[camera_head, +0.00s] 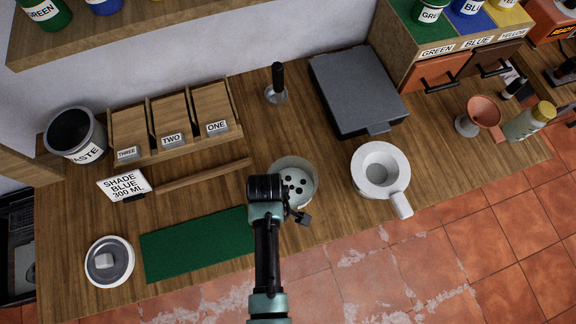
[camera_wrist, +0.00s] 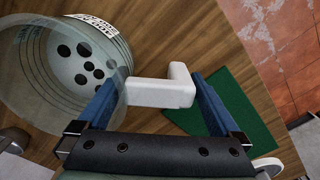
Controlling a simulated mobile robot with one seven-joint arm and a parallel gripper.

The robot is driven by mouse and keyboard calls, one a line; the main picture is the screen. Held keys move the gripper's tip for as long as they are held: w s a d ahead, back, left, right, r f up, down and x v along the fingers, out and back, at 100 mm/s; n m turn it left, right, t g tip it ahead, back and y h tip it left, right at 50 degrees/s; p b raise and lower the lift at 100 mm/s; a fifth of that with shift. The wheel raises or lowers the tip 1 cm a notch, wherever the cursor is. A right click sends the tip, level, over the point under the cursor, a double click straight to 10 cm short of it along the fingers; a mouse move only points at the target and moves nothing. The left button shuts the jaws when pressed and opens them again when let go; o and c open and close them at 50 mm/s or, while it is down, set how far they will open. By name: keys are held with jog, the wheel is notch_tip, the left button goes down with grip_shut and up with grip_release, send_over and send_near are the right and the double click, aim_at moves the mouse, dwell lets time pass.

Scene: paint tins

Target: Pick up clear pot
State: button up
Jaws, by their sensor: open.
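The clear pot (camera_head: 305,176) stands on the wooden counter, a see-through round vessel with several dark round spots showing inside. In the wrist view the clear pot (camera_wrist: 40,75) fills the upper left. Its white handle (camera_wrist: 165,92) points toward my gripper and bends at the end. My gripper (camera_head: 283,203) is over the near side of the pot and hides the handle in the head view. In the wrist view my open gripper (camera_wrist: 155,85) has its blue fingers on either side of the handle. Whether a finger touches it I cannot tell.
A white handled pot (camera_head: 395,160) stands to the right. A dark grey flat box (camera_head: 355,85) is behind. Labelled wooden bins (camera_head: 170,112) and a waste bucket (camera_head: 72,132) stand at back left.

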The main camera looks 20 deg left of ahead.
grip_shut()
dwell(0.5)
notch_tip(320, 180, up, 10)
dwell(0.7)
jog(key=shift+c, duration=1.5)
grip_release()
jog(key=c, duration=0.8)
